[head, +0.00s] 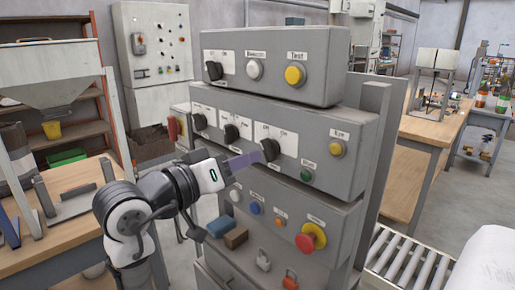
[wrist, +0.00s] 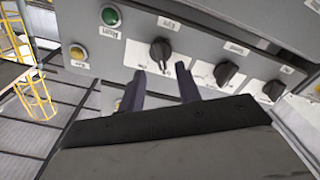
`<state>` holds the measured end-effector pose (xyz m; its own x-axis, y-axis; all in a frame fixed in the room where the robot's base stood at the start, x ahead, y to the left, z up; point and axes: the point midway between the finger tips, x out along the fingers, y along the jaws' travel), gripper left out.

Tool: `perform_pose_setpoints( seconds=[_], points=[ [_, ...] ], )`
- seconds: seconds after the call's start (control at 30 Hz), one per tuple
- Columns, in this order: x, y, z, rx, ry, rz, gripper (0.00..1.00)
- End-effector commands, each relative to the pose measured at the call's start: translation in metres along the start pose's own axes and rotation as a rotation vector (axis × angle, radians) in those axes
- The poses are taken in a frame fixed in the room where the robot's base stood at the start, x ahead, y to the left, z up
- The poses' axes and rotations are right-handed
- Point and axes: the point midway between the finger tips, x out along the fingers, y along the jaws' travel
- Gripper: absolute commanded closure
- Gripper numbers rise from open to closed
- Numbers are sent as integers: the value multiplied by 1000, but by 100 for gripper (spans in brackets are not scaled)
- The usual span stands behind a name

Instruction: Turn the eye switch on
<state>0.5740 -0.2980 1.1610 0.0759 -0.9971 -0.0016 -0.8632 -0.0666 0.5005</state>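The eye switch is a black rotary knob (head: 270,150) on a white plate at the right end of the middle control box's row of knobs. In the wrist view, the knob (wrist: 160,52) sits just beyond my fingertips, under an upside-down label that seems to read "Eye". My gripper (head: 254,158) points at the knob from the left in the head view. In the wrist view, my gripper (wrist: 160,76) is open, with one finger either side of the knob's line and nothing between them. I cannot tell whether the fingers touch the knob.
Two more black knobs (head: 231,132) (head: 199,121) sit left of it. A green button (head: 306,175) and a yellow button (head: 337,149) are to its right. A red mushroom button (head: 311,237) is on the lower box. A roller conveyor (head: 405,262) stands at right.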

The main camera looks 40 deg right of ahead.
Motion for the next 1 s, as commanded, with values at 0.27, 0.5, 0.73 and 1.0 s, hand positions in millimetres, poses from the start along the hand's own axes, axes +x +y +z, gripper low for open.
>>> perform_pose_setpoints(
  seconds=[0.27, 0.5, 0.73, 1.0],
  points=[
    [41, 0, -1, 0, 1, 0, 66],
    [49, 0, 0, 1, 2, -1, 66],
    [48, 0, 0, 1, 2, -1, 74],
    [48, 0, -1, 1, 2, -1, 100]
  ],
)
